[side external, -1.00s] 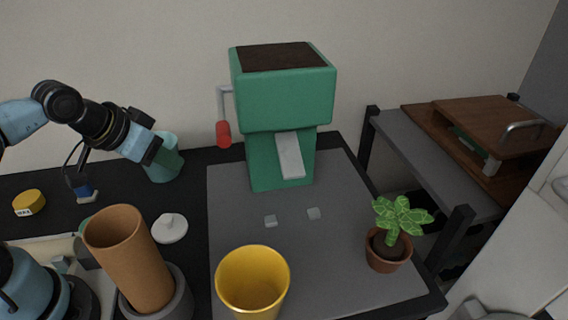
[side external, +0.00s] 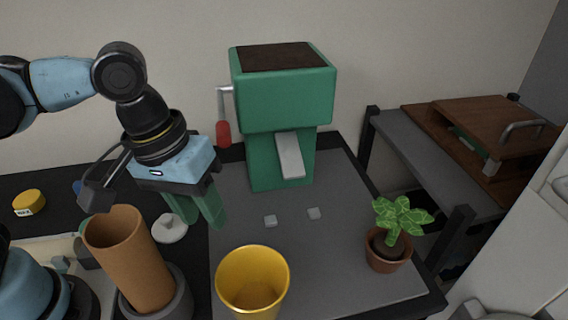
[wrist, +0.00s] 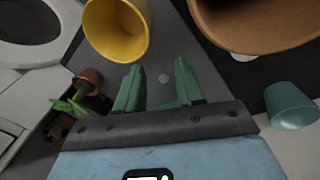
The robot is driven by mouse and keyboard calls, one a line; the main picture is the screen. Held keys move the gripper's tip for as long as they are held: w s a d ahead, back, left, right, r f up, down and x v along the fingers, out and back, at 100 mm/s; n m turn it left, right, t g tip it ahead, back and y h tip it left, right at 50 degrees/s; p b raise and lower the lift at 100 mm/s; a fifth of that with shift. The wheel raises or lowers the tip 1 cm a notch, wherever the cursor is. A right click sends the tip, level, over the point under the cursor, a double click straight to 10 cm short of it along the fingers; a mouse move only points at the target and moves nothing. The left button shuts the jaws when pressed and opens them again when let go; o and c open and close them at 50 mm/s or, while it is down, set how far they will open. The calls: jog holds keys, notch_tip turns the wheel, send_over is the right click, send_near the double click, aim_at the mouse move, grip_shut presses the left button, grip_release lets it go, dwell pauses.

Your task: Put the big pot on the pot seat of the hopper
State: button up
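The green hopper (side external: 282,95) stands at the back of the grey mat, with a pale chute and a red-handled crank. Two small grey blocks (side external: 291,217) lie on the mat before the chute, where the pot seat appears to be. A yellow pot (side external: 252,278) stands upright and empty at the mat's front; it also shows in the wrist view (wrist: 118,30). A tall terracotta pot (side external: 130,258) leans in a grey ring at left. Which is the big pot is unclear. My gripper (side external: 208,210) points down, open and empty, behind both pots.
A potted plant (side external: 388,245) stands at the mat's right edge. A white lid (side external: 169,230) lies behind the terracotta pot. A teal cup (wrist: 291,106) shows in the wrist view. A yellow tin (side external: 29,203) sits far left.

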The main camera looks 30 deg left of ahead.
aim_at(223, 265)
jog(key=shift+n+g, duration=0.3)
jog(key=shift+g, duration=0.3)
jog(key=shift+s+d+f, duration=0.2)
jog(key=shift+d+f, duration=0.5)
jog(key=shift+f, duration=1.2)
jog(key=shift+s+d+f, duration=0.25)
jog(key=shift+d+f, duration=0.4)
jog(key=shift+f, duration=1.25)
jog(key=shift+s+d+f, duration=0.2)
jog(key=shift+d+f, duration=0.5)
jog(key=shift+f, duration=1.2)
grip_shut()
